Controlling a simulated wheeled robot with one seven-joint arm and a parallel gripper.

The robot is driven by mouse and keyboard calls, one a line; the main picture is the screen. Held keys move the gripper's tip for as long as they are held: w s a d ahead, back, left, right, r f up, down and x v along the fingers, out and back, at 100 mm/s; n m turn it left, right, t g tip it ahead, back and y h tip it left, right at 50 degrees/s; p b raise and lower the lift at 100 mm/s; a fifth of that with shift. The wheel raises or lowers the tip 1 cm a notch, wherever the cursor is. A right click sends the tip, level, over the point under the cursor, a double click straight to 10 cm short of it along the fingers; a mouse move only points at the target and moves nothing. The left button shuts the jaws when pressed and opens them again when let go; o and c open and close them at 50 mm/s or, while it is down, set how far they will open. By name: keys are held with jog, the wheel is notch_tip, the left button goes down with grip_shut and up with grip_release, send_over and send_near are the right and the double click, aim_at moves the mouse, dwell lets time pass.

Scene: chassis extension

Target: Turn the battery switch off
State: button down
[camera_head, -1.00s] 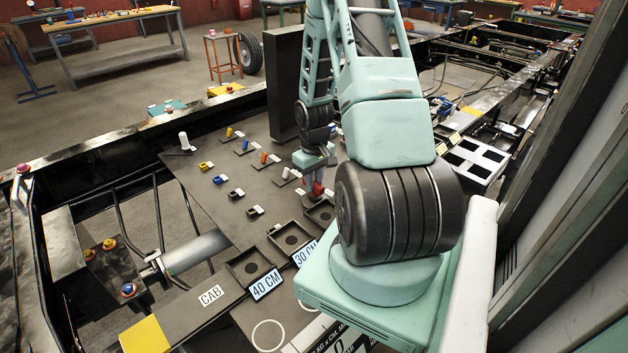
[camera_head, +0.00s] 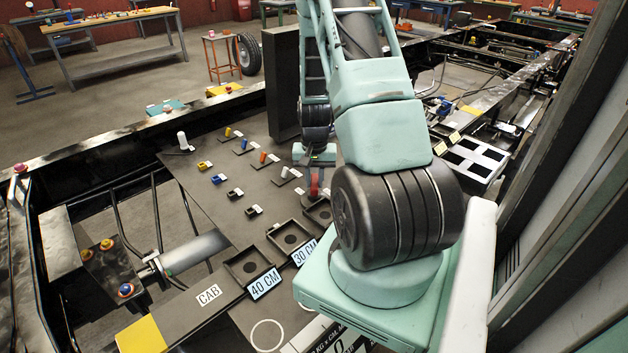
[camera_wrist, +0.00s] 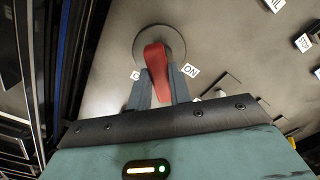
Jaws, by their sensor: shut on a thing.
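The battery switch has a red lever (camera_wrist: 158,72) on a round grey base (camera_wrist: 172,36) in the wrist view. A white "ON" label (camera_wrist: 190,71) lies to the right of the lever. The lever points down the picture, toward the gripper body. In the head view the red lever (camera_head: 314,186) shows small below my gripper (camera_head: 314,172), partly behind my arm.
Several small coloured switches and plugs (camera_head: 233,193) with white labels stand on the dark plate (camera_head: 208,205) left of my gripper. Square trays (camera_head: 250,265) marked 40 CM and 30 CM lie nearer. A tall dark panel (camera_head: 283,85) stands just behind.

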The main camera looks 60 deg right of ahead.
aim_at(316, 182)
jog(key=m, duration=0.4)
jog(key=shift+s+m, duration=0.1)
jog(key=shift+m, duration=2.4)
jog(key=shift+s, duration=0.1)
jog(key=c, duration=1.3)
grip_release()
notch_tip(316, 182, up, 17)
jog(key=shift+r, duration=0.2)
